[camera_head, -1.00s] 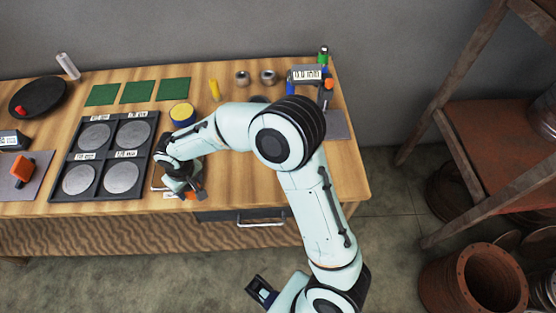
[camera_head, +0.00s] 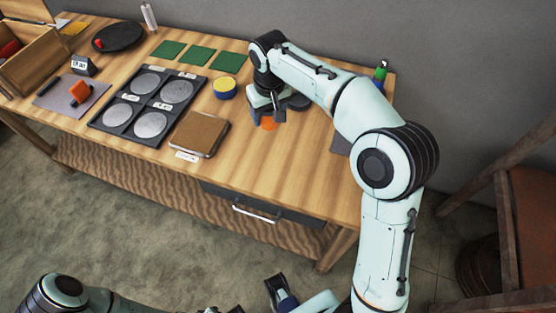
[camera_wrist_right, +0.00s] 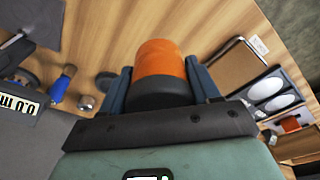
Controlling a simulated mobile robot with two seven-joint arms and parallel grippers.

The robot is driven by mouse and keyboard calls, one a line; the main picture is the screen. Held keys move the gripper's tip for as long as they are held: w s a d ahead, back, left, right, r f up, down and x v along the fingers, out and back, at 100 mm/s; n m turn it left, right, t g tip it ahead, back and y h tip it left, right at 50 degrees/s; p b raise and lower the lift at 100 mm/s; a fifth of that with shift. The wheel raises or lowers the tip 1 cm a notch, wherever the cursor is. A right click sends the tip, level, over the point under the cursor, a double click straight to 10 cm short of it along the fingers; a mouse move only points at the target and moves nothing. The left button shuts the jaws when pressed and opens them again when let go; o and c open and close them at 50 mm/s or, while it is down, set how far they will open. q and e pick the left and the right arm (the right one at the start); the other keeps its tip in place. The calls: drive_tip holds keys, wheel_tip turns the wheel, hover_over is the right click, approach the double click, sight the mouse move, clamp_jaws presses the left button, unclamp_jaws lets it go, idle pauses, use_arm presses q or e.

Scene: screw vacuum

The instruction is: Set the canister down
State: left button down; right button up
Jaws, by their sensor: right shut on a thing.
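The canister, an orange cylinder with a dark end, shows large in the right wrist view (camera_wrist_right: 162,65) between the two blue-grey fingers. In the head view only a small orange part (camera_head: 269,123) shows below the gripper. My right gripper (camera_head: 268,107) is shut on it, over the back right part of the wooden table. I cannot tell whether the canister touches the table top. A dark gripper (camera_head: 280,292), seemingly my left, shows partly at the bottom edge, away from the table; its jaw state is unclear.
Left of the canister are a yellow-topped blue tin (camera_head: 225,88), a brown pad (camera_head: 199,134) and a black tray (camera_head: 132,128) with several grey discs. Green squares (camera_head: 198,55) lie behind. A green-topped bottle (camera_head: 380,72) stands right. The table's front right is clear.

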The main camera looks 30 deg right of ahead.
drive_tip(key=r, duration=0.1)
drive_tip(key=d+r, duration=0.1)
drive_tip(key=shift+s+r, duration=0.25)
drive_tip(key=shift+r, duration=0.1)
drive_tip(key=b, duration=0.4)
hover_over(274, 155)
drive_tip(key=f, duration=1.4)
drive_tip(key=shift+s+a+f, duration=0.1)
drive_tip(key=shift+s+f, duration=0.1)
drive_tip(key=shift+s, duration=0.05)
drive_tip(key=shift+f, duration=2.45)
drive_tip(key=shift+f, duration=0.2)
drive_tip(key=o, duration=1.1)
drive_tip(key=shift+r, duration=0.2)
